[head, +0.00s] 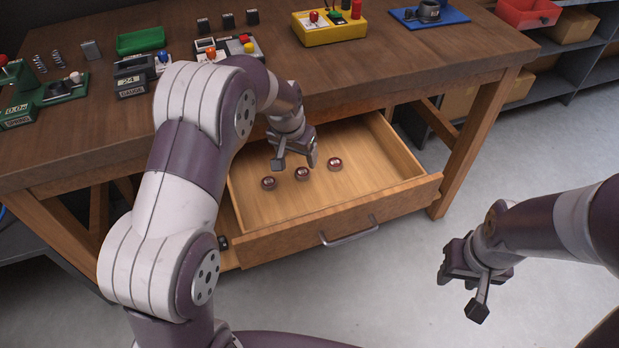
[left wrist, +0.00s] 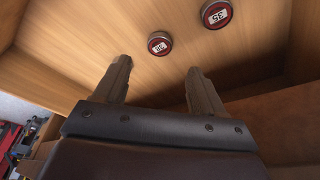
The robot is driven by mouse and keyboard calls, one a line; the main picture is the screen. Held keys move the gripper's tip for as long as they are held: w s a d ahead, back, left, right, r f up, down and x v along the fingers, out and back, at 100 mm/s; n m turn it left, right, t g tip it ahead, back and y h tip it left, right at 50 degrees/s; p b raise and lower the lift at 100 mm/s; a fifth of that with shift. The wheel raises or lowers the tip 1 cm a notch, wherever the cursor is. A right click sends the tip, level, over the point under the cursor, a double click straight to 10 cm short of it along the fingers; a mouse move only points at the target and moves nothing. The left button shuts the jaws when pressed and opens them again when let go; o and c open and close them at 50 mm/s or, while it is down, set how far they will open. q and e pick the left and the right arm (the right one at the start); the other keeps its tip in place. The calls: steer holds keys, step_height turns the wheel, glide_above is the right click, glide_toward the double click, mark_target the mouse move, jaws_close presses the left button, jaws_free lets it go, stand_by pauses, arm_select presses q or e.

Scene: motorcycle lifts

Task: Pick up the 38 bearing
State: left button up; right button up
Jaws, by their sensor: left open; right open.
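Three small dark-red round bearings lie in a row on the floor of the open wooden drawer (head: 370,190): a left one (head: 268,183), a middle one (head: 302,173) and a right one (head: 334,164). Their labels are too small to read in the head view. In the left wrist view, the bearing whose label appears to read 38 (left wrist: 159,44) lies just beyond my open fingertips, roughly centred between them. One reading 35 (left wrist: 216,14) lies beside it. My left gripper (head: 294,164) is open and empty above the bearings. My right gripper (head: 461,292) is open and empty, off to the right.
The drawer's side walls and front panel with its metal handle (head: 349,231) surround the bearings. The workbench top (head: 380,65) overhangs the drawer's back and carries a yellow device (head: 330,28), a green tray (head: 140,40) and gauges. Open floor lies at the right.

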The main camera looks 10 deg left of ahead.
mark_target(303, 172)
arm_select(q)
steer(key=b+x, duration=0.1)
steer(key=x, duration=0.6)
steer(key=shift+w+f, duration=0.15)
steer(key=shift+f, duration=0.1)
steer(key=c, duration=1.2)
